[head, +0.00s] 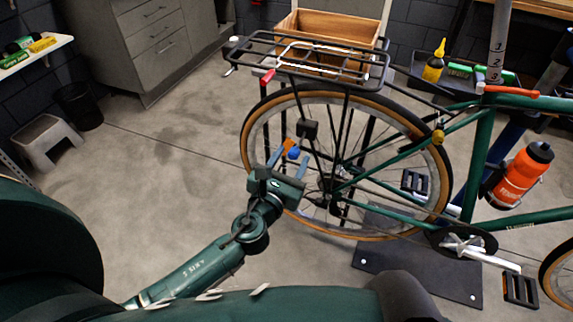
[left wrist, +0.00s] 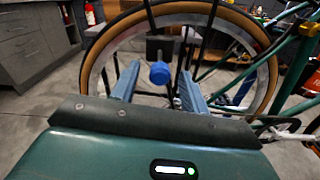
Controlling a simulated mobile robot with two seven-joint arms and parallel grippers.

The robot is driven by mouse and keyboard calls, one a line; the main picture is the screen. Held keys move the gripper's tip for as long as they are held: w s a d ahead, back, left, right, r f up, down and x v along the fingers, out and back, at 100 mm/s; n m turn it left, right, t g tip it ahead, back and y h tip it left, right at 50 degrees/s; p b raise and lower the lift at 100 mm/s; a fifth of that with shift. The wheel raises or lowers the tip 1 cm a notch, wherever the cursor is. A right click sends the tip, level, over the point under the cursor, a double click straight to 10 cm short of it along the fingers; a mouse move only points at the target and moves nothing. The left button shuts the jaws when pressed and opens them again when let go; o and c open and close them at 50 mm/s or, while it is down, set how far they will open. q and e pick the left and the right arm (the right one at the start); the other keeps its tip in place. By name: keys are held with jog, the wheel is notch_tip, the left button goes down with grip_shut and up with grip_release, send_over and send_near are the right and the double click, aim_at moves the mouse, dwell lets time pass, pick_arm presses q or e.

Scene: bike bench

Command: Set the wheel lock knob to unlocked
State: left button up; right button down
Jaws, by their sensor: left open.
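The blue wheel lock knob (head: 293,152) is small and round and sits at the rear wheel, just below a dark box (head: 307,129). In the left wrist view the knob (left wrist: 159,72) stands out toward me, centred between the fingers. My left gripper (head: 295,156) is open, with its blue-grey fingers on either side of the knob. In the left wrist view the gripper (left wrist: 158,78) shows a gap between each finger and the knob. I cannot read the knob's setting. My right gripper is out of view.
The green bike's rear wheel (head: 247,135) has a tan tyre and stands above a dark base plate (head: 370,258). A black rack (head: 260,52) is over it. A wooden crate (head: 350,27) is behind. The floor left of the wheel is clear up to a grey stool (head: 47,142).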

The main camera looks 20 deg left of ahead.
pick_arm(q)
jog(key=s+b, duration=0.2)
jog(key=s, duration=1.1)
jog(key=shift+a, duration=0.25)
